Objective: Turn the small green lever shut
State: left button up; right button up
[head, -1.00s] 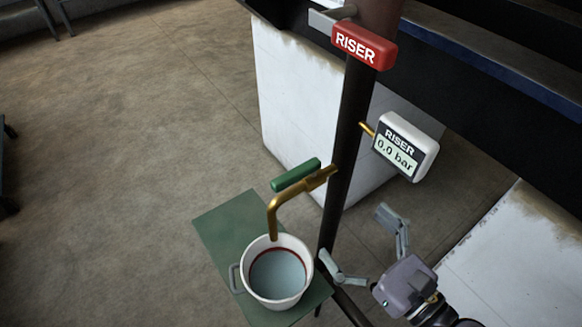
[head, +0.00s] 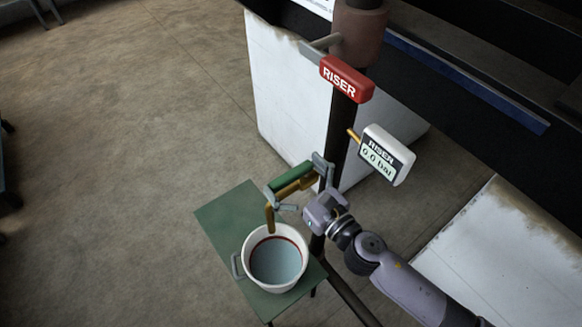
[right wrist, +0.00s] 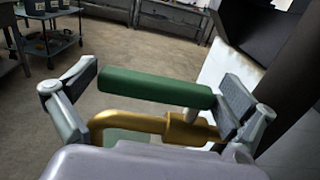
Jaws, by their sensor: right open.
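The small green lever (head: 293,175) lies along the top of the brass tap (head: 295,187), roughly in line with its pipe. My right gripper (head: 299,184) is at the tap, open, with one finger near each end of the lever. In the right wrist view the lever (right wrist: 155,88) spans the gap between the open fingers (right wrist: 160,76). Its right end is very close to the right finger; I cannot tell whether they touch. The left finger is clear of its left end. My left gripper is not in view.
A white bucket (head: 247,254) with water and a red ring inside stands on a green table (head: 224,211) under the spout. Open floor lies left.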

jog(key=shift+w+a, duration=0.2)
jog(key=shift+c, duration=0.4)
jog(key=c, duration=1.2)
